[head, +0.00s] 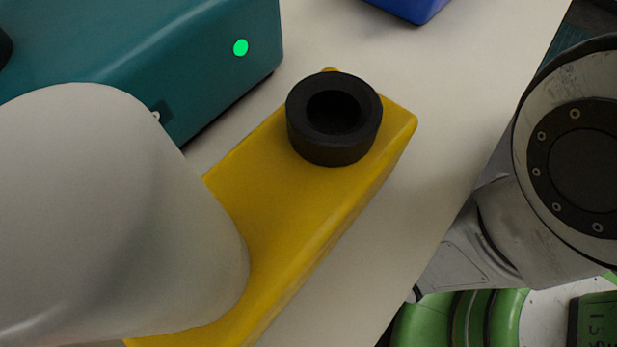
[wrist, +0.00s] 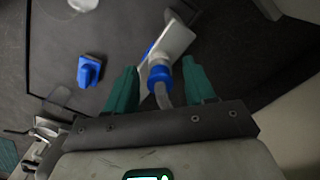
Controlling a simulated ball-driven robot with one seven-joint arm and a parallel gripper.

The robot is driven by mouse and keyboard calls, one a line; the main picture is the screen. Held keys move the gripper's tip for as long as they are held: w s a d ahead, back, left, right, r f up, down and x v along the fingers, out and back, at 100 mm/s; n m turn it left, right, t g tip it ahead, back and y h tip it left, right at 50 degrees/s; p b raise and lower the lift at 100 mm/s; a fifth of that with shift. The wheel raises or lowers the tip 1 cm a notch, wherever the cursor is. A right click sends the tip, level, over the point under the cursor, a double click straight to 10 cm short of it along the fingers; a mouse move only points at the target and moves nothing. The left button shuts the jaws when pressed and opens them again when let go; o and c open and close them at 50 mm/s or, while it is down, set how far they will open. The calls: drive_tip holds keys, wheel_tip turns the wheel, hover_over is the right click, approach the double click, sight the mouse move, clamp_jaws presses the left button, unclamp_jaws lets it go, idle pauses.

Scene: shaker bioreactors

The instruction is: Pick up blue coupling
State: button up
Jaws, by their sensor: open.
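The blue coupling (wrist: 160,76) shows in the wrist view as a blue collar on a grey hose. It is beside a tilted white block (wrist: 175,38) with a blue edge. My gripper (wrist: 160,64) is open, with its two green fingers on either side of the coupling in the picture. Clear gaps show between the coupling and both fingers. I cannot tell its exact depth between them. The gripper and the coupling do not show in the head view.
Another blue piece (wrist: 88,71) lies to the left on the dark surface. In the head view, a yellow block (head: 290,190) with a black ring (head: 333,150) stands on a pale table (head: 440,110). A teal box (head: 200,60) and a blue object (head: 415,8) are behind it.

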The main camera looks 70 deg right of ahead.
drive_tip(key=shift+c, duration=0.3)
clamp_jaws()
drive_tip(key=shift+r, duration=0.1)
